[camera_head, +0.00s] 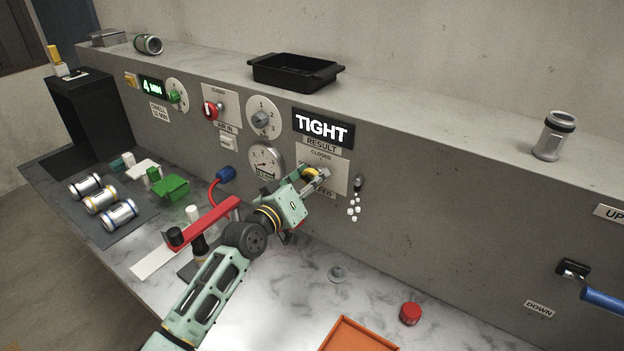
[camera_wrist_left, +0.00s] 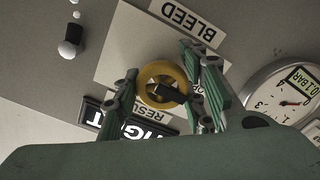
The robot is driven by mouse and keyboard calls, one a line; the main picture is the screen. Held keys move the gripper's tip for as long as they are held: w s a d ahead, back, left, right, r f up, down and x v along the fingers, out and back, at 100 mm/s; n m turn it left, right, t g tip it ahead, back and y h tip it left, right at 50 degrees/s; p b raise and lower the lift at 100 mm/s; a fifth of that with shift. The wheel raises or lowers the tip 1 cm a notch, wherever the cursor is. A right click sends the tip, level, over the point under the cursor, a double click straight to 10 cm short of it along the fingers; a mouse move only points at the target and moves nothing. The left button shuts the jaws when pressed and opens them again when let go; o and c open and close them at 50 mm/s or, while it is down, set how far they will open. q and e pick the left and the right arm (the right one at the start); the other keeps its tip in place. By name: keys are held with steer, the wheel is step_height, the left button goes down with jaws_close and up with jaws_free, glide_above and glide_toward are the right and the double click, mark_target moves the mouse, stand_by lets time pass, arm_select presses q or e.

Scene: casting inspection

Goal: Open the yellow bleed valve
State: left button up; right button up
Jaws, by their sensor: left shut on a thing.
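The yellow bleed valve (camera_head: 311,174) sits on a white plate on the grey panel, below the RESULT label. In the left wrist view the valve (camera_wrist_left: 153,72) is a yellow ring knob with a dark bar across it. My left gripper (camera_head: 318,180) reaches the valve from the front, and its fingers (camera_wrist_left: 164,92) lie on both sides of the knob, shut on it. The BLEED label (camera_wrist_left: 188,20) shows at the plate's edge in the left wrist view. The gripper partly hides the plate and label in the head view. My right gripper is not in view.
A pressure gauge (camera_head: 266,161) is left of the valve, and a small nozzle (camera_head: 359,182) with white puffs below it is to the right. A red clamp lever (camera_head: 203,222) stands near my left arm. An orange tray (camera_head: 358,336) and red cap (camera_head: 410,313) lie on the bench.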

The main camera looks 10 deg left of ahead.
arm_select(q)
steer(key=shift+d+f, duration=0.15)
steer(key=shift+f, duration=0.05)
steer(key=o, duration=0.9)
steer(key=shift+o, duration=1.2)
steer(key=shift+s+r, duration=0.1)
steer(key=shift+r, duration=0.1)
steer(key=v, duration=1.2)
steer(key=shift+f, duration=0.1)
